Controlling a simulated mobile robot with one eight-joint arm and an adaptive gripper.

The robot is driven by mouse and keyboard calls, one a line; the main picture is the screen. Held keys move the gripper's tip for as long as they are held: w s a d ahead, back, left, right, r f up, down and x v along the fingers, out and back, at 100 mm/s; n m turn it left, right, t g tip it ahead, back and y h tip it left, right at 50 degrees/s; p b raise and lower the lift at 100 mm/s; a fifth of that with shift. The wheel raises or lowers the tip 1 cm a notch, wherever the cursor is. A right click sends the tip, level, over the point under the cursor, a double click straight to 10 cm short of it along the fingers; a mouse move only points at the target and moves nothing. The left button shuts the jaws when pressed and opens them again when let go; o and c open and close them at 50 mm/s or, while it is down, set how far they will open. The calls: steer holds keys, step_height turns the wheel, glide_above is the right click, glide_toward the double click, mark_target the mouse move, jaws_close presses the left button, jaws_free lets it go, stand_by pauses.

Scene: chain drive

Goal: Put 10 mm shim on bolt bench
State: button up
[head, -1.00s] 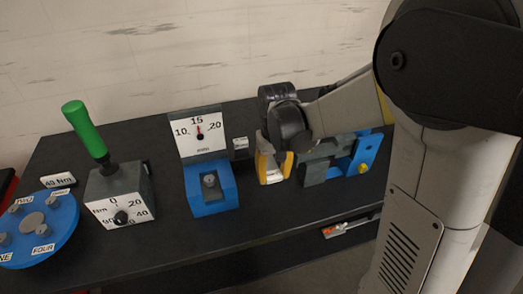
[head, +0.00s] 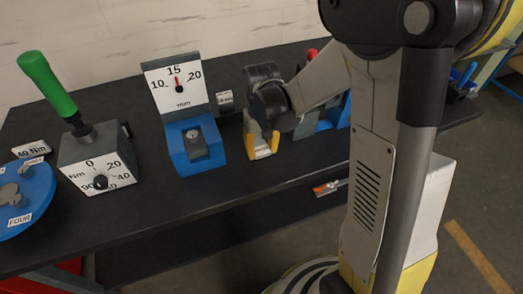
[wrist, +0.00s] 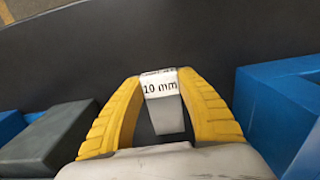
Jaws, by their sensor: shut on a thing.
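My gripper (head: 262,153) is low over the dark bench top (head: 140,197), right of the blue gauge stand. In the wrist view its yellow fingers (wrist: 160,110) are shut on a small grey block, the 10 mm shim (wrist: 168,116), with a white "10 mm" label on its top. The shim stands roughly upright between the fingers. Whether its underside touches the bench is hidden.
The blue gauge stand (head: 195,155) with a 10-15-20 mm dial is left of my gripper. Further left are a torque box (head: 98,160) with a green handle and a blue disc (head: 20,200). Blue and dark fixtures (head: 312,123) stand close on the right.

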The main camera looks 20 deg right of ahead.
steer(key=shift+f, duration=0.1)
steer(key=o, duration=1.4)
steer(key=shift+c, duration=0.2)
step_height(320, 180, up, 12)
steer(key=p, duration=0.5)
steer(key=s+r+t, duration=0.7)
steer(key=s+r, duration=0.2)
steer(key=s, duration=0.3)
steer(key=shift+s+a+r, duration=0.2)
steer(key=shift+r, duration=0.2)
